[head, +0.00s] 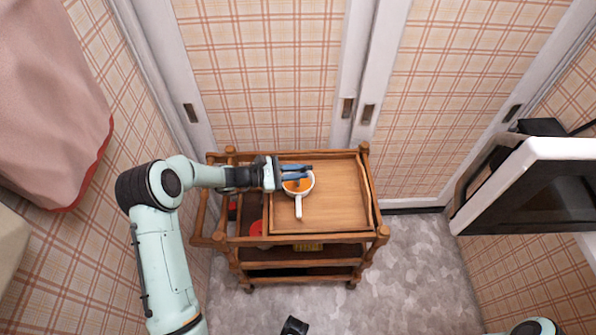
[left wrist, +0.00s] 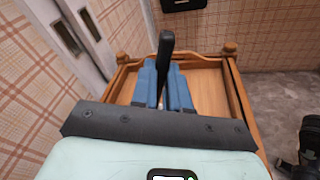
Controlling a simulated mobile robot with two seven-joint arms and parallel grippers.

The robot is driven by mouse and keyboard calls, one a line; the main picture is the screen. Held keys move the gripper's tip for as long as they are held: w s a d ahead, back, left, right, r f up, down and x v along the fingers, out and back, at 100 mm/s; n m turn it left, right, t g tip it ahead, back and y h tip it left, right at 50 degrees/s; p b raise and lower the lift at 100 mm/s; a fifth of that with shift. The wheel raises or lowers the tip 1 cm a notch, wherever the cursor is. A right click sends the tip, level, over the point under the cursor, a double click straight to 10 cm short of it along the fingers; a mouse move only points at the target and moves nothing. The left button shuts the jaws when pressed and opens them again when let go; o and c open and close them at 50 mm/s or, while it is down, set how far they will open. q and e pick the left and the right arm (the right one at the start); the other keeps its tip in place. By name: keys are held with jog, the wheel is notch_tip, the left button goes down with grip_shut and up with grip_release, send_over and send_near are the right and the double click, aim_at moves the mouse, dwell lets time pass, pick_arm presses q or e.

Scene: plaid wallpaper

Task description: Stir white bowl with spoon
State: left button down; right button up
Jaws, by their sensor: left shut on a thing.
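A white bowl (head: 298,207) with a long handle stands on the wooden cart's top, with orange contents showing. My left gripper (head: 297,172) reaches in from the left over the bowl's far side, its blue fingers shut on a dark spoon. The black spoon (left wrist: 166,50) stands up between the fingers (left wrist: 166,85) in the left wrist view. The spoon's lower end is hidden, so I cannot tell whether it touches the bowl or its contents. A dark piece at the head view's bottom edge may belong to my right gripper (head: 294,327); its fingers cannot be made out.
The wooden cart's tray top (head: 340,203) is clear right of the bowl, with a raised rim around it. A red object (head: 257,228) sits on a lower shelf. Sliding doors stand behind, and a white-framed appliance (head: 530,175) juts in at right.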

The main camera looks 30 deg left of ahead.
pick_arm(q)
jog(key=shift+s+d+r+p, duration=0.1)
jog(key=shift+d+r+p, duration=0.1)
jog(key=shift+r+p, duration=0.35)
jog(key=shift+s+d+r+p, duration=0.1)
jog(key=shift+d+r+p, duration=0.2)
jog(key=shift+r, duration=0.4)
jog(key=shift+s+d+r+p, duration=0.1)
jog(key=shift+d+r+p, duration=0.1)
jog(key=shift+r+p, duration=0.25)
jog(key=shift+s+d+r+p, duration=0.2)
jog(key=shift+r+p, duration=0.1)
jog(key=shift+r, duration=0.4)
jog(key=shift+s+d+r+p, duration=0.1)
jog(key=shift+d+r+p, duration=0.1)
jog(key=shift+r+p, duration=0.25)
pick_arm(e)
jog(key=shift+w+r, duration=0.25)
jog(key=shift+r, duration=0.75)
jog(key=shift+w+r, duration=0.25)
jog(key=shift+r, duration=0.75)
pick_arm(q)
jog(key=shift+r, duration=0.1)
jog(key=shift+r, duration=0.1)
